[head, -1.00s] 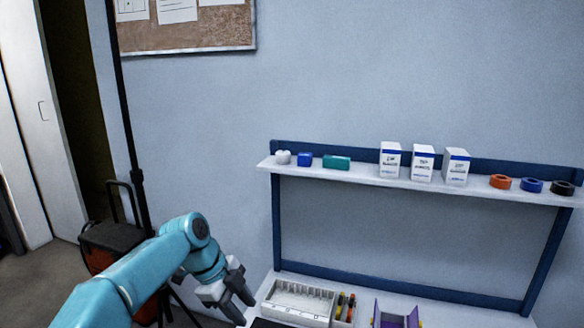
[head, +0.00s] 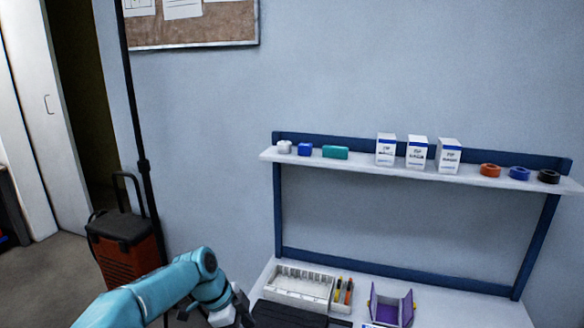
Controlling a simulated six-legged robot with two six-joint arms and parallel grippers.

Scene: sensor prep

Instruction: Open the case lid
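A dark, ribbed flat thing (head: 288,314), perhaps the case, lies at the front of the white bench top in the head view. The bottom edge of the picture cuts it off, so I cannot tell whether it has a lid or how that stands. My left gripper (head: 240,307) is at its left side, pointing down. Its fingertips are small and partly hidden, and I cannot tell whether they touch it. My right gripper is not in view.
Behind the dark thing stand a white slotted rack (head: 298,284) and several upright pens or tools (head: 344,291). A purple open-flapped holder (head: 391,305) is to the right. A shelf (head: 400,172) with boxes and tape rolls spans above. An orange-black wheeled case (head: 128,255) stands at left.

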